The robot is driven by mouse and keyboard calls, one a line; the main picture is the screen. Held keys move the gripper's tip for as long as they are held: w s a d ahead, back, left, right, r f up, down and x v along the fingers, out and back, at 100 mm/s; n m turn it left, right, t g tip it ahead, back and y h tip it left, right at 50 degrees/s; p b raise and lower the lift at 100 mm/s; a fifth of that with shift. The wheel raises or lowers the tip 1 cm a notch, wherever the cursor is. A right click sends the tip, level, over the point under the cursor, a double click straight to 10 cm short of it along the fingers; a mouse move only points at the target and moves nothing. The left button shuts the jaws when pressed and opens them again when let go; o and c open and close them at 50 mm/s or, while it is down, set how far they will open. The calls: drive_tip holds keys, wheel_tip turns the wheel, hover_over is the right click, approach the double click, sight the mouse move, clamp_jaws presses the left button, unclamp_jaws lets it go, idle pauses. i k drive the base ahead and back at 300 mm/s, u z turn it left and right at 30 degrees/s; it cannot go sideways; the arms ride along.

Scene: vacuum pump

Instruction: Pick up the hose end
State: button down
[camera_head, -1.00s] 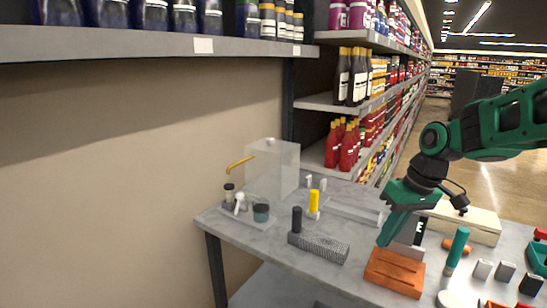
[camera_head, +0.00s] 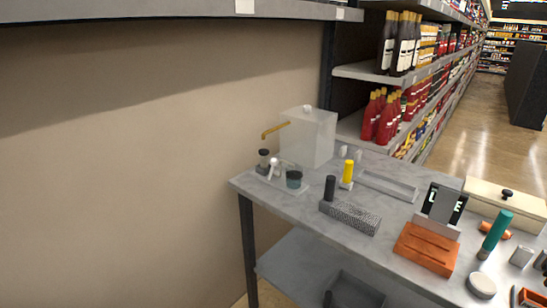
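A bent amber tube (camera_head: 274,130) sticks out to the left from near the top of a translucent box (camera_head: 308,140) at the table's back left corner. It may be the hose end, but I cannot tell for sure. Its tip points left and hangs above a small tray with a dark-capped jar (camera_head: 263,160), a white fitting (camera_head: 273,169) and a dark teal cup (camera_head: 294,179). My gripper is out of view, so its state is hidden.
On the grey table (camera_head: 290,205) stand a yellow bottle (camera_head: 347,172), a textured grey block (camera_head: 352,216), an orange block (camera_head: 427,248) and a green-handled tool (camera_head: 496,230). A shelf (camera_head: 180,10) overhangs the wall. Bare tabletop lies in front of the small tray.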

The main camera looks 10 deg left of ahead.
sight(263, 153)
drive_tip(key=u, duration=1.05)
drive_tip(key=k, duration=0.8)
drive_tip(key=z, duration=0.3)
drive_tip(key=i, duration=1)
drive_tip(key=u, duration=0.05)
